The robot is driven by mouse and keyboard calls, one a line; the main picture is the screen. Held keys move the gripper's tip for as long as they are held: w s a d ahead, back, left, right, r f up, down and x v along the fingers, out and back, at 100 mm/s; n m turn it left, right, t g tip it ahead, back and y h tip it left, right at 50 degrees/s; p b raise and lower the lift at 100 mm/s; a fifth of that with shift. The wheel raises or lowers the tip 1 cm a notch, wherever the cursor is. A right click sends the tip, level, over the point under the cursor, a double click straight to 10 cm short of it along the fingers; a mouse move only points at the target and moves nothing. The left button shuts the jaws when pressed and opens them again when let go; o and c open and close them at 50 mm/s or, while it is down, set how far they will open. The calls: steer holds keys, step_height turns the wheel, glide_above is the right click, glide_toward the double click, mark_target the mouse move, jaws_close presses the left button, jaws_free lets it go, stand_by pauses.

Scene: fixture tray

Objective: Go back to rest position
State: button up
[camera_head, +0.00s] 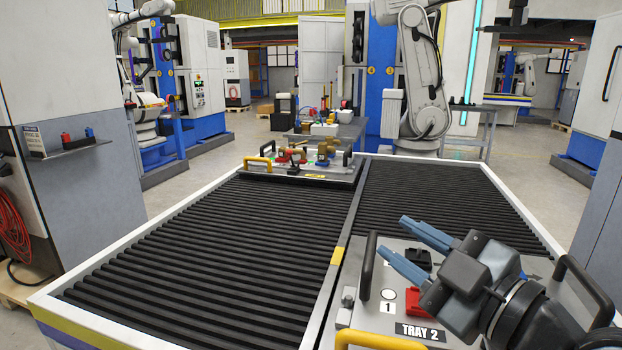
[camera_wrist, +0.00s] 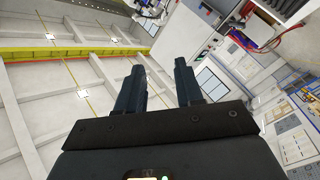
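My gripper (camera_head: 414,250) is in the lower right of the head view, raised over the near tray, with its two blue fingers pointing left. The fingers are spread apart with nothing between them. In the wrist view my gripper (camera_wrist: 160,88) also shows two dark fingers apart and empty, with the ceiling and walls of the hall behind them. The near tray (camera_head: 366,303), labelled TRAY 2, lies below and behind my gripper and is partly hidden by it. A red part (camera_head: 413,303) and a black part (camera_head: 418,258) sit on this tray.
A ribbed black conveyor table (camera_head: 230,240) with a pale rim fills the middle. A second tray (camera_head: 300,176) with several parts and yellow handles stands at its far end. A grey cabinet (camera_head: 75,190) stands at left. Most of the left conveyor is clear.

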steer(key=s+d+f+m+h, duration=0.3)
steer(key=s+f+m+h, duration=0.7)
steer(key=s+f+m, duration=0.7)
steer(key=s+d+f+n, duration=0.1)
steer(key=s+d, duration=0.2)
steer(key=s, duration=0.7)
steer(key=s+d+f+n, duration=0.1)
steer(key=s+d, duration=0.2)
steer(key=s, duration=0.7)
steer(key=shift+s+d+g, duration=0.25)
steer(key=shift+d+g, duration=0.1)
steer(key=shift+g, duration=0.05)
steer(key=shift+f, duration=0.1)
